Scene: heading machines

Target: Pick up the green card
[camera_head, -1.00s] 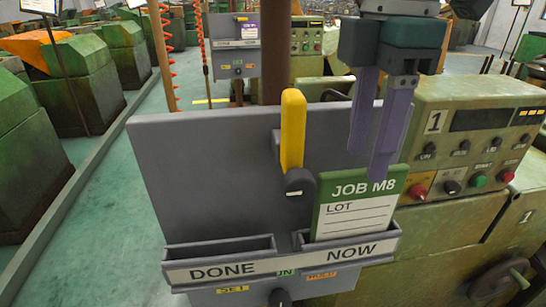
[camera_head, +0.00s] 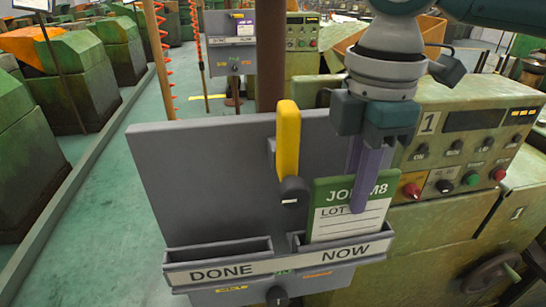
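The green card (camera_head: 328,191) has a green top band reading JOB M8 and a white LOT field. It stands upright in the right-hand slot, marked NOW (camera_head: 345,253), of the grey board. My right gripper (camera_head: 362,190) points down at the card from above. One purple finger lies in front of the card and covers part of its lettering. The other finger shows behind it at the card's top edge, and its tip is hidden. The fingers overlap in this view, so their gap is unclear. My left gripper is not in view.
The slot marked DONE (camera_head: 221,274) looks empty. A yellow lever (camera_head: 288,140) stands upright on the grey board (camera_head: 200,185), left of the card. A green control panel (camera_head: 460,140) with knobs and buttons is close on the right. Open floor lies left of the board.

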